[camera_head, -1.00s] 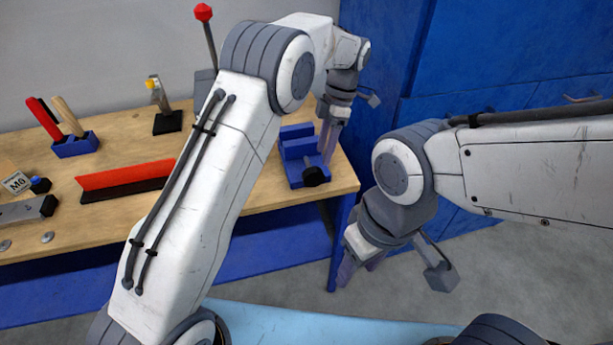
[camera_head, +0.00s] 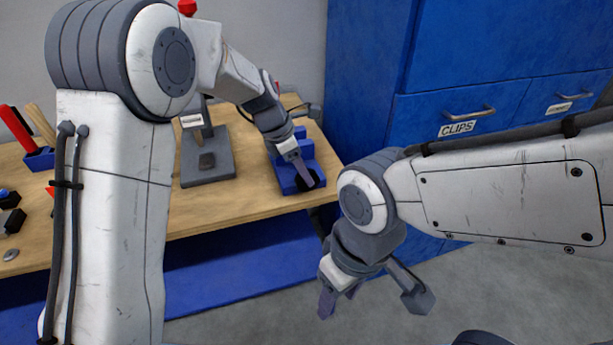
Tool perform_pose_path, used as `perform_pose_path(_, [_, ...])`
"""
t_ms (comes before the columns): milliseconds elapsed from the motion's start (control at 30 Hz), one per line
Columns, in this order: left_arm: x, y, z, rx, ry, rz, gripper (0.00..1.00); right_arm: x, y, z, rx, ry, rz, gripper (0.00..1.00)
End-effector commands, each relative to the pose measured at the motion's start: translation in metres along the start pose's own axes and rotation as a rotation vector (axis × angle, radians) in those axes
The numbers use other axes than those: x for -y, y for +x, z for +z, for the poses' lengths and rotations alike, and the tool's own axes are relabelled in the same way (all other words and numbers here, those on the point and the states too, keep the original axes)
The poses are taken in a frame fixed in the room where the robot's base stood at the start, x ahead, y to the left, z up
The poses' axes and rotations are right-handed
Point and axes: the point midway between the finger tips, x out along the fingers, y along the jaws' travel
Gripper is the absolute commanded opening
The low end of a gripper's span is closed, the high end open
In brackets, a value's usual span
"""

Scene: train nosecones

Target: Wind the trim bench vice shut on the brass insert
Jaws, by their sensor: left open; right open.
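The blue bench vice (camera_head: 287,180) stands at the right front corner of the wooden bench. Its round black handwheel (camera_head: 310,181) faces the bench's front edge. My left gripper (camera_head: 304,172) points down at the front of the vice, and its fingers overlap the handwheel in the picture. It is open; whether a finger touches the wheel I cannot tell. The brass insert is not visible; the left gripper and wrist cover part of the vice jaws. My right gripper (camera_head: 338,295) is open and empty, low in front of the bench over the floor.
A grey press-like stand (camera_head: 207,160) is left of the vice on the bench (camera_head: 232,208). A blue holder (camera_head: 40,160) with red and wooden handles is far left. Blue drawers labelled CLIPS (camera_head: 457,128) stand at the right. My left arm hides much of the bench.

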Motion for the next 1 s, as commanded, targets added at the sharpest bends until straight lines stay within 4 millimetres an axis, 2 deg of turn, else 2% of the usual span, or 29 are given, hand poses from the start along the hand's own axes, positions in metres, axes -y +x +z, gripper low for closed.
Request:
perform_pose_path(33, [0.001,0.009,0.0,-0.002,0.001,-0.004,0.57,0.0,0.0,0.0,0.0,0.0,0.0,0.53])
perform_pose_path(200, [0.001,0.024,0.001,-0.001,0.002,-0.002,0.57,0.0,0.001,0.0,0.0,0.0,0.0,0.53])
perform_pose_path(533, [0.0,0.027,0.001,0.0,0.002,-0.001,0.57,0.0,0.001,0.0,0.0,0.0,0.0,0.53])
perform_pose_path(600, [0.0,0.027,0.001,0.0,0.002,-0.001,0.31,0.0,0.001,0.0,0.0,0.0,0.0,0.53])
perform_pose_path(667, [0.0,0.027,0.001,0.0,0.002,-0.001,0.08,0.0,0.001,0.0,0.0,0.0,0.0,0.53])
perform_pose_path(700, [0.0,0.027,0.001,-0.001,0.002,-0.001,0.0,0.0,0.001,0.0,0.0,0.0,0.0,0.53])
perform_pose_path(1000, [0.001,0.024,0.002,-0.013,0.002,-0.002,0.0,0.001,-0.007,0.0,0.0,0.0,0.0,0.53])
